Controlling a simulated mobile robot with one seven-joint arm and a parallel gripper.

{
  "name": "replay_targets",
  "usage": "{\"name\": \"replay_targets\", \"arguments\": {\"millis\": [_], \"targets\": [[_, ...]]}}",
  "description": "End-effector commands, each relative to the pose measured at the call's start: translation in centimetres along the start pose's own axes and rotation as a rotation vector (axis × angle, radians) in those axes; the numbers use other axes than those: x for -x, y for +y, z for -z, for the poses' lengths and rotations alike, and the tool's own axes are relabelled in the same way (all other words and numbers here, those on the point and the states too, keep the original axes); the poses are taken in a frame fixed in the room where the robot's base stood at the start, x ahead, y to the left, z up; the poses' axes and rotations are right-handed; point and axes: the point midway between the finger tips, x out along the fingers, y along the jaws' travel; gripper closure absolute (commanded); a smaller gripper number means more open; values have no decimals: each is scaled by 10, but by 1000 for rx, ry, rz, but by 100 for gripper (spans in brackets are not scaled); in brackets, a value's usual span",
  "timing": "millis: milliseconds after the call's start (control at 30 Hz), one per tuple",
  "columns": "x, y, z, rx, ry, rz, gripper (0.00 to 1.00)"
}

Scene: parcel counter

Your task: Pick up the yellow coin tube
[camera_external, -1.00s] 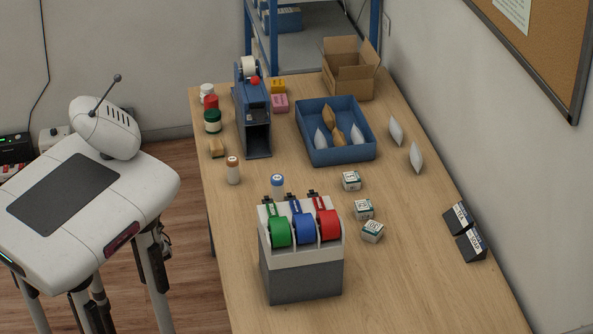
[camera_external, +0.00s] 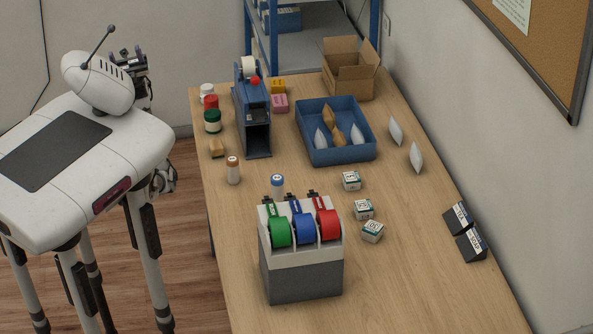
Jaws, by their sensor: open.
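I cannot make out a yellow coin tube for certain. Two small upright white tubes stand on the table, one with a brown cap (camera_external: 233,170) near the left edge and one with a blue cap (camera_external: 277,185) behind the tape dispenser. A small yellow block (camera_external: 278,87) lies at the back beside a pink block (camera_external: 280,103); neither looks like a tube. My gripper (camera_external: 132,62) appears as a dark shape at upper left, partly behind my white body. It is open, off the table and well left of everything on it.
A grey dispenser with green, blue and red rolls (camera_external: 302,280) stands in front. A blue machine (camera_external: 252,120), several jars (camera_external: 212,121) and a tan block (camera_external: 217,147) line the back left. A blue tray (camera_external: 340,155) holds pouches; a cardboard box (camera_external: 350,75) stands behind.

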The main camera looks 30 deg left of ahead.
Motion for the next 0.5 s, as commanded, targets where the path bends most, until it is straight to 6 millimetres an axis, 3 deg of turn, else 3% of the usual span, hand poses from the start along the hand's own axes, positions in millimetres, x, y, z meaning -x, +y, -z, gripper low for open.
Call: {"name": "replay_targets", "arguments": {"millis": [100, 267, 367, 500], "targets": [[-15, 62, 55, 115, 262, -47, 39], [-22, 139, 143, 245, 632, -140, 39], [-11, 182, 204, 315, 874, -213, 39], [25, 234, 284, 393, 1227, -340, 39]]}}
